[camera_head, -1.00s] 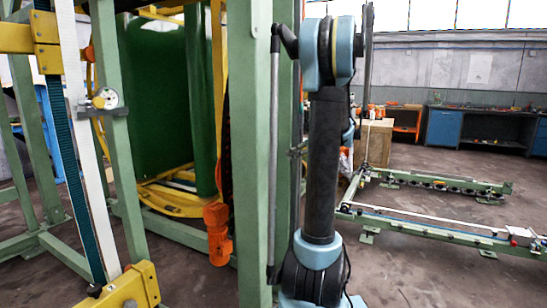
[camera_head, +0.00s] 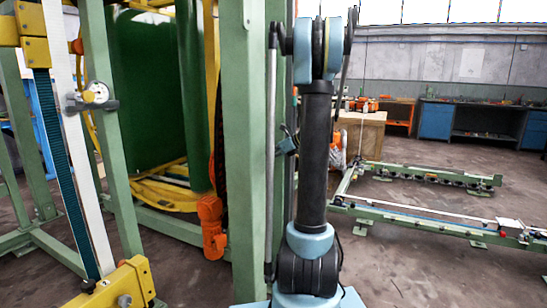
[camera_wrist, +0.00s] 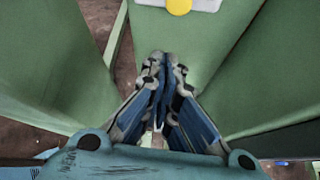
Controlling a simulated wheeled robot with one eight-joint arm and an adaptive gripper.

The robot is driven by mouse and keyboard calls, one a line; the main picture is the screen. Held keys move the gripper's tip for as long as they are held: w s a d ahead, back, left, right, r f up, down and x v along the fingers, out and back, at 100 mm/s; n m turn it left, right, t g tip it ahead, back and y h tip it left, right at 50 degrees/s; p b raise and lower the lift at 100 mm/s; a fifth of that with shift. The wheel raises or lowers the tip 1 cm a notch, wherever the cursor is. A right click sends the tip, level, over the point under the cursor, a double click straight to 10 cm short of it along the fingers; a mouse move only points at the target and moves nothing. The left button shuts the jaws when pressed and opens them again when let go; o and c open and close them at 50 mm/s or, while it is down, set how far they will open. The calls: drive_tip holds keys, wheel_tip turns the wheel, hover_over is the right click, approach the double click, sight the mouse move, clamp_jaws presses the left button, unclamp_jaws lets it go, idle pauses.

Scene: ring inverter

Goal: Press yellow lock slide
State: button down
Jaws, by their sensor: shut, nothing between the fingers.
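My gripper (camera_wrist: 163,62) shows in the wrist view with its fingers closed together and nothing between them. Ahead of the fingertips, at the top edge of the wrist view, a round yellow piece (camera_wrist: 179,6) sits on a white plate (camera_wrist: 207,4) fixed to a green surface. It is cut off by the frame edge, and I cannot tell for sure that it is the lock slide. The fingertips appear apart from it.
A thick green post (camera_head: 258,150) stands close beside my arm. Left are a green drum (camera_head: 150,100), an orange motor (camera_head: 211,225) and yellow blocks (camera_head: 118,285). Low green rails (camera_head: 430,222) lie on the floor at right. Open floor lies around the rails.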

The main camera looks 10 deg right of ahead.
drive_tip(key=shift+w+r, duration=0.2)
drive_tip(key=shift+r, duration=0.7)
drive_tip(key=shift+w+r, duration=0.15)
drive_tip(key=shift+r, duration=0.7)
drive_tip(key=shift+r, duration=0.1)
wheel_tip(320, 180, up, 3)
drive_tip(key=shift+r, duration=0.2)
wheel_tip(320, 180, down, 4)
drive_tip(key=v, duration=1)
drive_tip(key=shift+s+d, duration=0.2)
drive_tip(key=shift+s, duration=0.25)
